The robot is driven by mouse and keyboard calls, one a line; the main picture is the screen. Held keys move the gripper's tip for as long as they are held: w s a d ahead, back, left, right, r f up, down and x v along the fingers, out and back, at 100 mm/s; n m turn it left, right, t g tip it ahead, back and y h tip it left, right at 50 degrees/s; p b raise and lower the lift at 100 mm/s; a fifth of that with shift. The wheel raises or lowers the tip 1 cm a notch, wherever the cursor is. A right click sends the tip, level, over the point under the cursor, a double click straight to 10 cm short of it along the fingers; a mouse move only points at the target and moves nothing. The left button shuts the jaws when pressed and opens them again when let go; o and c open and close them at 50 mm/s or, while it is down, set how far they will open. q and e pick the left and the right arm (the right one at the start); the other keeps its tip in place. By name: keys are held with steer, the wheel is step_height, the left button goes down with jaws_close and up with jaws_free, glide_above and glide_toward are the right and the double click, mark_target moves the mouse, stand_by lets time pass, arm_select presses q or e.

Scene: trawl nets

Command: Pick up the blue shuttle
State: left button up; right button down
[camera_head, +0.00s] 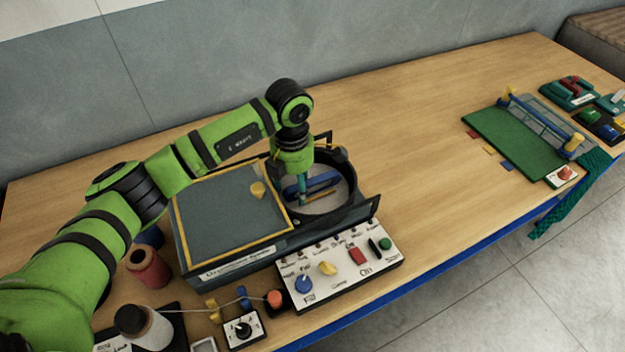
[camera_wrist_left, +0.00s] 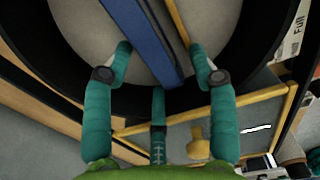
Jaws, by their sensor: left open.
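The blue shuttle (camera_head: 322,181) lies in a round black-walled bin (camera_head: 349,178) in the middle of the head view. In the left wrist view the blue shuttle (camera_wrist_left: 146,38) is a long blue bar crossing between the fingers. My left gripper (camera_head: 303,190) points down into the bin, over the shuttle. Its teal fingers (camera_wrist_left: 160,58) are spread on both sides of the bar, open. I cannot tell whether they touch it. The fingers hide part of the shuttle in the head view. My right gripper is not in view.
A thin yellow piece (camera_wrist_left: 178,20) lies beside the shuttle. A yellow-edged grey panel (camera_head: 225,215) with a yellow knob adjoins the bin. A white control panel (camera_head: 340,266) is in front. Spools stand at lower left. A green mat (camera_head: 510,145) is at right; the table between is mostly clear.

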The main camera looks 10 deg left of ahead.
arm_select(q)
steer(key=c, duration=1.2)
jaws_close()
steer(key=shift+r, duration=0.15)
